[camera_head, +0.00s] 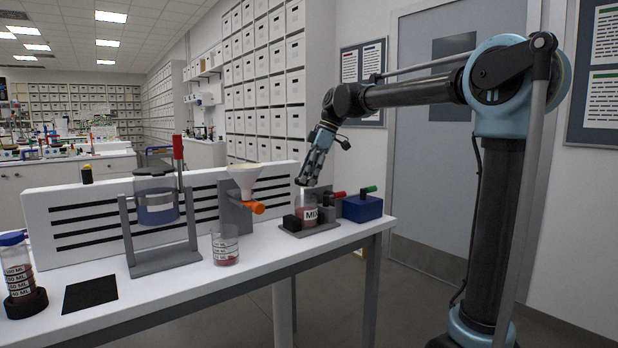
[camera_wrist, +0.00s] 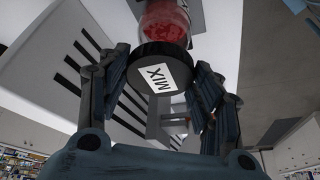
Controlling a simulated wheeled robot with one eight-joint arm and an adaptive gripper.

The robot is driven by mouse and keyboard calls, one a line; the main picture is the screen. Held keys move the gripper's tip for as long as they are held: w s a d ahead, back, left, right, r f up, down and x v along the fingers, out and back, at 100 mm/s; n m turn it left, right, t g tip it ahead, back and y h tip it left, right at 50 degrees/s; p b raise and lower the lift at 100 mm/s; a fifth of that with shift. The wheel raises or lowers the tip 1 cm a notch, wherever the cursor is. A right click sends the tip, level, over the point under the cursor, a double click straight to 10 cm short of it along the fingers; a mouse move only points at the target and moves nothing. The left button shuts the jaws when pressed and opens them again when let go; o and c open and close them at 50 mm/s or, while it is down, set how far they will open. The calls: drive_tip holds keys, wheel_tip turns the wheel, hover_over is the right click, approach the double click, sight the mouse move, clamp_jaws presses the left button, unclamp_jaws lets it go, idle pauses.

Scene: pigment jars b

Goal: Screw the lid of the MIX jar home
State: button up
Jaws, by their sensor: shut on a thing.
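The MIX jar (camera_head: 310,214) stands upright in a grey fixture with black clamp blocks (camera_head: 291,222) near the right end of the bench. It is clear, with red pigment inside and a white MIX label. In the wrist view the jar (camera_wrist: 165,18) shows beyond its black lid (camera_wrist: 145,88), which also bears a MIX label. The lid sits at the jar's mouth; how far it is threaded cannot be told. My gripper (camera_head: 304,182) points down at the jar from above. In the wrist view my gripper (camera_wrist: 160,62) has its fingers shut on either side of the lid.
A blue box (camera_head: 362,208) with a green handle and a red handle (camera_head: 338,194) stand close right of the jar. Left are a funnel (camera_head: 247,175) with an orange valve, a beaker (camera_head: 225,246), a stand (camera_head: 160,262) and another jar (camera_head: 18,272). A slotted panel (camera_head: 80,215) runs behind.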

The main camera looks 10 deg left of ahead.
drive_tip(key=shift+s+f, duration=0.1)
drive_tip(key=shift+f, duration=1.5)
drive_tip(key=shift+f, duration=0.9)
idle(1.2)
drive_tip(key=o, duration=0.9)
drive_tip(key=shift+o, duration=0.2)
